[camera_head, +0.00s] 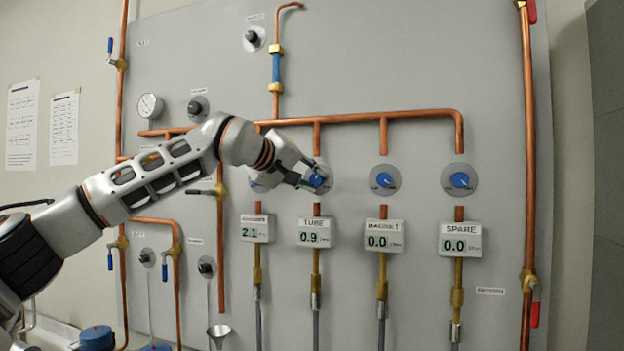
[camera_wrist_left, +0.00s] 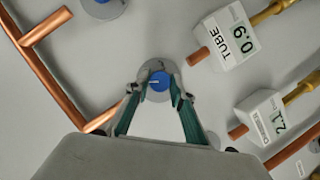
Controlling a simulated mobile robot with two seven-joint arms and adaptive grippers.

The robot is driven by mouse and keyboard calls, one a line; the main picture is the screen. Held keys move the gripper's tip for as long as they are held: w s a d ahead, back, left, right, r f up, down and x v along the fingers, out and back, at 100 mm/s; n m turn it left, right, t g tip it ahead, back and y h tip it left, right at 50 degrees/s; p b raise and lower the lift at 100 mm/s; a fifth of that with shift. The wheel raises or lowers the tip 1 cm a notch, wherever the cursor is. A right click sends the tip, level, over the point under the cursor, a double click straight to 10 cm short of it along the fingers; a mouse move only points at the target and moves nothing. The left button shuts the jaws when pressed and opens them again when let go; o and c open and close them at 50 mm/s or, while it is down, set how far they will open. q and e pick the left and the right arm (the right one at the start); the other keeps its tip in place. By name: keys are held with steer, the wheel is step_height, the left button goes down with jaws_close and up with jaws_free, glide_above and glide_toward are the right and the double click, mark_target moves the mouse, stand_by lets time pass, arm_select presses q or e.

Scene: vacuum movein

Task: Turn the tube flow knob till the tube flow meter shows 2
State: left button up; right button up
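The blue tube flow knob (camera_head: 318,180) sits on a grey round plate above the TUBE meter (camera_head: 314,233), which reads 0.9. My left gripper (camera_head: 311,178) reaches it from the left and partly covers it. In the left wrist view the knob (camera_wrist_left: 159,81) lies between the two fingertips (camera_wrist_left: 159,91) of my left gripper. The fingers slant inward and appear to touch its sides. A white mark shows on the knob's face. The TUBE meter (camera_wrist_left: 232,38) also shows there, reading 0.9. My right gripper is in neither view.
A meter (camera_head: 256,229) reading 2.1 hangs left of TUBE; its knob is mostly hidden by my gripper. To the right are a knob (camera_head: 384,180) over a 0.0 meter (camera_head: 383,237) and the SPARE knob (camera_head: 460,180). Copper pipe (camera_head: 350,118) runs above.

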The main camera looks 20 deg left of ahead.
arm_select(q)
steer(key=shift+o, duration=0.2)
steer(key=shift+f, duration=0.1)
